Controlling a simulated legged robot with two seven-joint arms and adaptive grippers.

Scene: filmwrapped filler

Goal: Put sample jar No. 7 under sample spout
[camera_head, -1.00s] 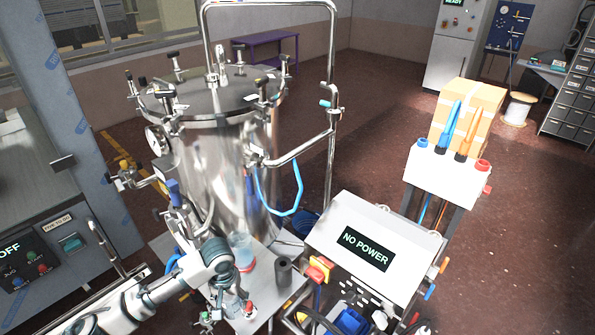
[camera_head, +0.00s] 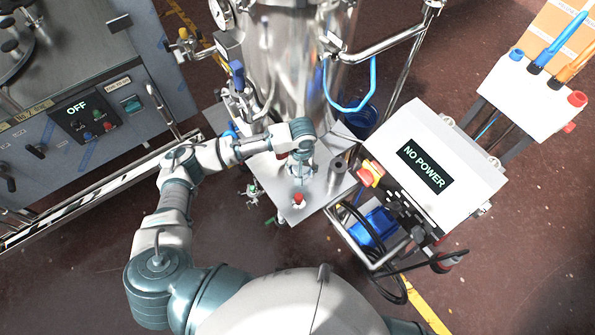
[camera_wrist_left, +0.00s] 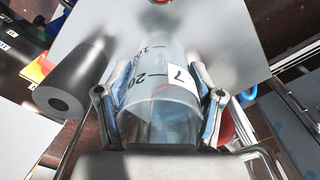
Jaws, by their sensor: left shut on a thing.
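A clear jar (camera_wrist_left: 160,90) with graduation marks and a white label reading 7 fills the middle of the left wrist view. My left gripper (camera_wrist_left: 160,105) is shut on it, one finger on each side. In the head view my left gripper (camera_head: 301,170) is low over the metal plate (camera_head: 315,205) beside the steel tank. The wrist hides most of the jar there. Pipes and valves with a blue handle (camera_head: 237,75) are on the tank's left side; I cannot tell which one is the sample spout. My right gripper is not in view.
A dark cylinder (camera_head: 338,172) stands on the plate right of my left gripper; it also shows in the left wrist view (camera_wrist_left: 75,82). A small red-topped fitting (camera_head: 299,199) is near the plate's front. The NO POWER box (camera_head: 440,150) is right, the OFF panel (camera_head: 85,115) left.

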